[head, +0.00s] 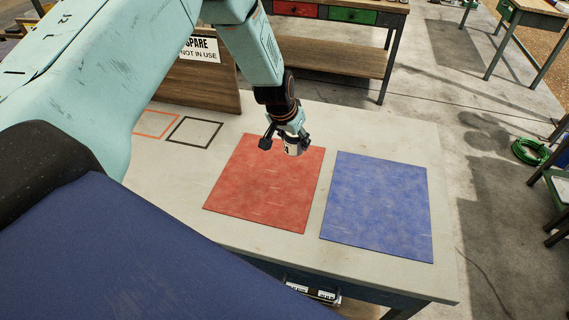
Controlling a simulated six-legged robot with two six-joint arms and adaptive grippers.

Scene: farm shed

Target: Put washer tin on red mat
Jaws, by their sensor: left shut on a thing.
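My left gripper (281,143) hangs over the far part of the red mat (262,190), pointing down. The tin looks upright. I cannot tell whether its base touches the mat or is a little above it. The red mat lies flat on the pale tabletop (385,130). My right gripper is not in view.
A blue mat (378,207) lies right of the red one, with a narrow gap. Orange (156,123) and black (194,132) outlined squares mark the table at left. A wooden board with a "SPARE" sign (199,48) stands behind them. Another workbench (335,55) stands beyond.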

